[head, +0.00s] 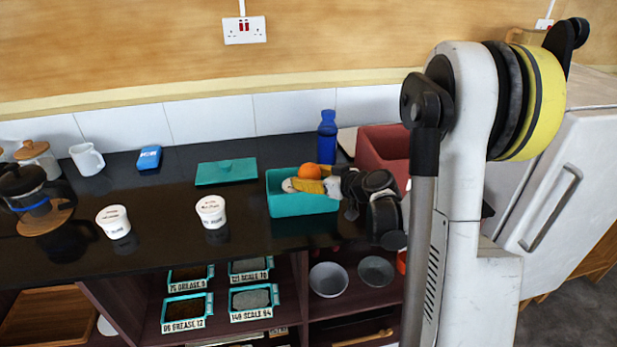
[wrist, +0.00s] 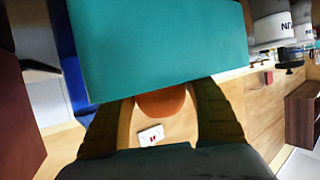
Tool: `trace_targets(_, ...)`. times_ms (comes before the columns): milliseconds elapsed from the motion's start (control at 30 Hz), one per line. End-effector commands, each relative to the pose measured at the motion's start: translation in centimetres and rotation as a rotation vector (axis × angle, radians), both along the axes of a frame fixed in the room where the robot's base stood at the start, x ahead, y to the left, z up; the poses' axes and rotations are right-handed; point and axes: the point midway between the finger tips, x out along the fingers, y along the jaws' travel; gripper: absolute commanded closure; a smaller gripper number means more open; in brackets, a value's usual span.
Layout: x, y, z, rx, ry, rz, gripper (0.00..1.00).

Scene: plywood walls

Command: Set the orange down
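The orange (head: 309,171) shows at the teal bin (head: 300,206) on the dark counter, near the bin's back rim. My gripper (head: 314,178) reaches in from the right, with its yellowish fingers at the orange. In the wrist view the orange (wrist: 160,102) sits between my two fingers, which appear to touch it on both sides. The teal bin (wrist: 160,45) covers part of the orange and the fingertips there. I cannot tell whether the orange touches anything inside the bin. A pale item (head: 288,186) shows at the bin's left end.
A blue bottle (head: 327,137) and a dark red box (head: 383,150) stand behind and right of the bin. A teal lid-like slab (head: 226,171) lies to the left. Two white tubs (head: 211,212) (head: 113,222) stand farther left. Bare counter lies between the near tub and bin.

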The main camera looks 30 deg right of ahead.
Motion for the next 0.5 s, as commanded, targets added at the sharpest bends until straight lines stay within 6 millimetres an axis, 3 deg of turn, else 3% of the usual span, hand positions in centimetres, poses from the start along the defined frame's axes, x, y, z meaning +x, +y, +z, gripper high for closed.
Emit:
trace_targets(367, 0.0, 0.0, 0.2, 0.000, 0.000, 0.000, 0.21)
trace_targets(500, 0.0, 0.0, 1.5, 0.000, 0.000, 0.000, 0.21)
